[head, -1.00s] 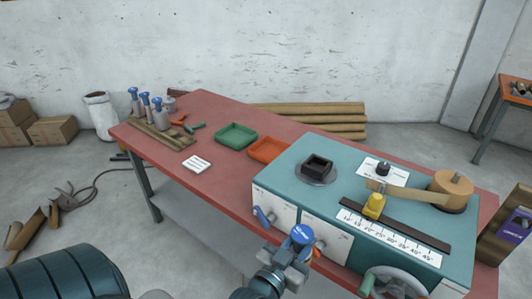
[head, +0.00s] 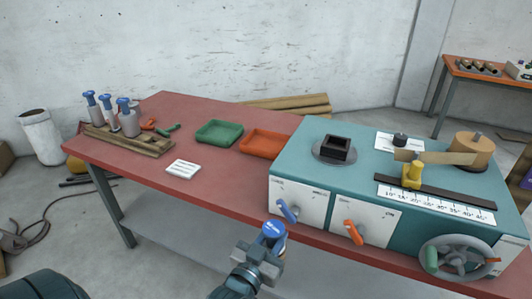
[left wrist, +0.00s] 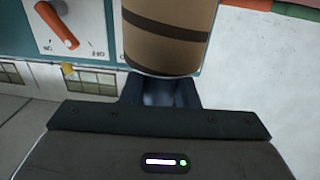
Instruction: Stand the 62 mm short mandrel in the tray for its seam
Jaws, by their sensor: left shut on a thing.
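My left gripper (head: 258,262) is shut on a mandrel with a blue top (head: 273,230), held in front of the bench near the machine's front panel. In the left wrist view the held mandrel carries a brown wrapped tube (left wrist: 168,45) with dark bands, above my left gripper (left wrist: 160,92). A green tray (head: 200,138) and an orange tray (head: 246,149) lie side by side on the red bench, left of the machine. Both look empty. My right gripper is out of view.
The teal winder (head: 300,160) fills the bench's right side, with a dark square socket (head: 335,149) on top. A wooden rack (head: 150,145) with three blue-topped mandrels stands far left. A white card (head: 183,169) lies before the trays. Bare bench surrounds the card.

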